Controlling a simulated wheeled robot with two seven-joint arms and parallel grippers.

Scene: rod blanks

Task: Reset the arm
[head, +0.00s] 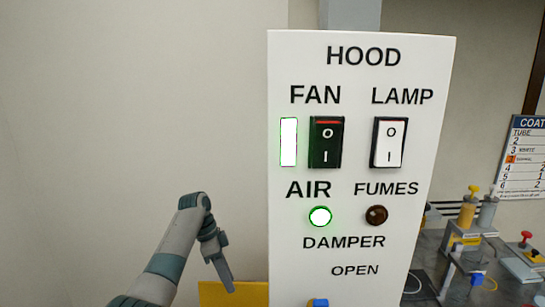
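My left arm (178,248) comes in from the bottom left, rises, and bends at the wrist. My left gripper (229,286) hangs down from that wrist, left of the white HOOD panel (285,240) and apart from it in the picture. It shows side-on as one narrow shape, so I cannot tell whether it is open or shut. No object shows in it. My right arm and gripper are not in view.
The panel has a black FAN switch (326,142), a white LAMP switch (389,142), a lit green AIR light (320,216) and a dark FUMES light (377,215). A yellow surface (235,294) lies low behind my gripper.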

